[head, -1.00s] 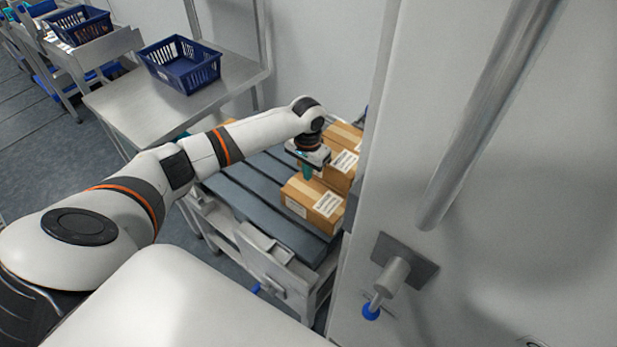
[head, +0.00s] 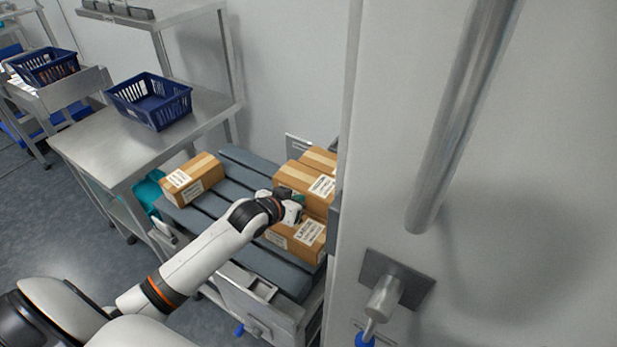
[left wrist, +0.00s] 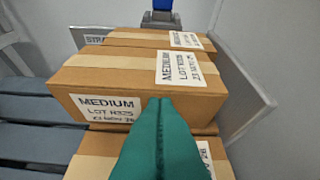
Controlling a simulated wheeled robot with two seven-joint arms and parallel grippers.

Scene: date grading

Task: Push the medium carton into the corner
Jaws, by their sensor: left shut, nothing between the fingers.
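The medium carton (left wrist: 130,85), a brown taped box labelled MEDIUM, fills the middle of the left wrist view. In the head view it is the middle box (head: 290,178) of the right-hand group on the grey slatted platform (head: 240,158). My left gripper (head: 299,199) is shut and empty, its teal fingers (left wrist: 160,104) pointing at the carton's front face near the label's right end. I cannot tell whether they touch it. Another carton (left wrist: 125,40) stands directly behind it. A metal corner plate (left wrist: 248,98) stands to the right. My right gripper is out of view.
A front carton (head: 311,232) lies partly under my left wrist. A separate carton (head: 203,183) sits at the platform's far left, with bare slats between. A steel table (head: 90,135) with a blue basket (head: 150,118) stands beyond. A white wall panel (head: 440,120) bounds the right.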

